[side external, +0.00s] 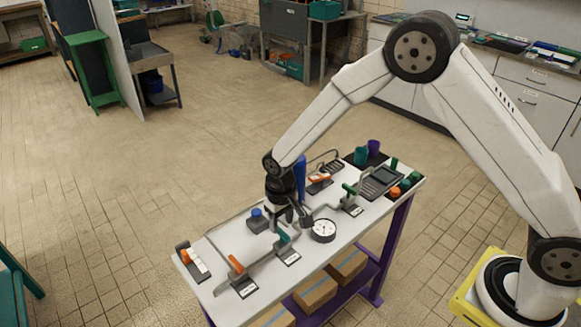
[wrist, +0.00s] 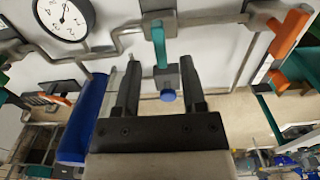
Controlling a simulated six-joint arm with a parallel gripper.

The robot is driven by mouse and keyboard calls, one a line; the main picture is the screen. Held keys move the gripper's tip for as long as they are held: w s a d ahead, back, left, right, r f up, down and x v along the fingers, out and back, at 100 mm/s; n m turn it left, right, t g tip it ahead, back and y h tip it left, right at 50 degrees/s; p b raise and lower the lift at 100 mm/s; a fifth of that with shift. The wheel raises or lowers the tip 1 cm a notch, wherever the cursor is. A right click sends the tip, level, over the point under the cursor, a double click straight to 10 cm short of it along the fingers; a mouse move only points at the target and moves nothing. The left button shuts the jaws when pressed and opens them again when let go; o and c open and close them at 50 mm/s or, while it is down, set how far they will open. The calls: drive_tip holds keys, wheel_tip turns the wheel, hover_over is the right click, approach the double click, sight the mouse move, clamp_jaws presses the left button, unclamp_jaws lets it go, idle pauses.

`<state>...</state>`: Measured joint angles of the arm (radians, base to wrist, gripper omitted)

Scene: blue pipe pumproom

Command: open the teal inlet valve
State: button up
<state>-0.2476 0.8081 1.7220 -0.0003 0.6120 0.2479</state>
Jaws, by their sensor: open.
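The teal inlet valve's lever (side external: 284,240) rises from a pipe fitting near the front middle of the table. In the wrist view the teal lever (wrist: 159,46) has its lower end between my finger tips as seen in the picture. I cannot tell whether it is between them in depth. My gripper (side external: 296,219) is just above and beside the teal valve. In the wrist view my gripper (wrist: 161,62) is open, with a clear gap between each finger and the lever. A blue knob (wrist: 168,95) on a grey box shows below the lever, between the fingers.
A gauge (side external: 323,230) lies right of my gripper. Orange-handled valves stand at front (side external: 236,264) and back (side external: 320,178). A green-handled valve (side external: 349,190) is to the right. A blue cylinder (wrist: 82,118) stands near my gripper. Cups and a panel (side external: 380,181) fill the far right end.

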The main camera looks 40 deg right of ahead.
sight(282, 231)
drive_tip(key=shift+f, duration=1.55)
clamp_jaws()
